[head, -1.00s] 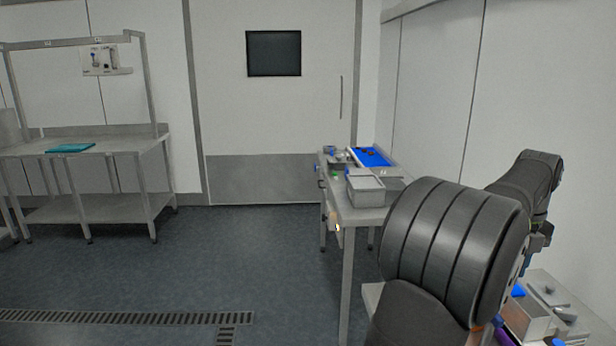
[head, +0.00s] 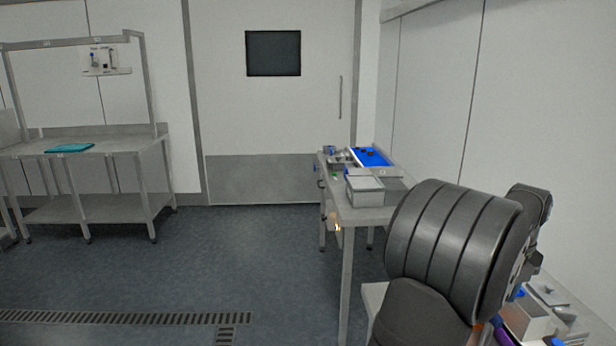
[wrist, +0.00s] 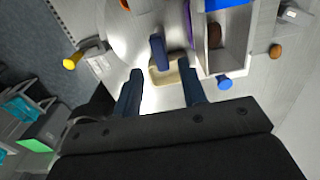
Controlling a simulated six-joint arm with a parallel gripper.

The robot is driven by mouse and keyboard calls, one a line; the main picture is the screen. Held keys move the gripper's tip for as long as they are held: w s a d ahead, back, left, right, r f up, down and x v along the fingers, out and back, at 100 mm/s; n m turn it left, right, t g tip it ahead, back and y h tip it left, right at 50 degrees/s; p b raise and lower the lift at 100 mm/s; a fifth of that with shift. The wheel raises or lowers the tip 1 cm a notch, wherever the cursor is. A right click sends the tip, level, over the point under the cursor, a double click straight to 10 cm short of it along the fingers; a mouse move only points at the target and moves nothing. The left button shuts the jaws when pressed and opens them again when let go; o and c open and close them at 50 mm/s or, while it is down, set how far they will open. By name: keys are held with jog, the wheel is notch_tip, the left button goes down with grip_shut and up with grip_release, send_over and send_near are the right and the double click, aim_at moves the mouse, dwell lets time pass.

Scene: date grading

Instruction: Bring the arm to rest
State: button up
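My gripper (wrist: 163,82) shows in the wrist view with its two dark blue fingers apart and nothing held between them. Below and beyond the fingertips are a small beige tray (wrist: 176,76) and an upright dark blue object (wrist: 159,52), both apart from the fingers as far as I can tell. In the head view my arm's large dark links fill the lower right, and the gripper itself is hidden or out of frame.
In the wrist view, a grey divided bin (wrist: 228,58) stands right of the fingers, with a blue knob (wrist: 225,83) and brown dates (wrist: 275,51) near it. A yellow-handled item (wrist: 72,62) lies left. In the head view, a steel table (head: 362,214) carries a lidded box (head: 365,190).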

notch_tip(320, 180, down, 5)
jog(key=shift+f, duration=0.2)
jog(key=shift+r+n, duration=0.2)
jog(key=shift+n, duration=1.4)
jog(key=n, duration=0.5)
jog(key=shift+n, duration=0.4)
jog(key=shift+r, duration=0.1)
jog(key=r+m, duration=0.1)
jog(key=r, duration=0.1)
jog(key=r+m, duration=0.1)
jog(key=r, duration=0.2)
jog(key=r+m, duration=0.1)
jog(key=r, duration=0.2)
jog(key=shift+w+d+m, duration=0.3)
jog(key=shift+d+m, duration=0.1)
notch_tip(320, 180, up, 9)
jog(key=m, duration=0.5)
jog(key=f, duration=1.7)
jog(key=shift+s+a+f, duration=0.1)
jog(key=shift+s+a, duration=0.2)
jog(key=shift+a, duration=0.1)
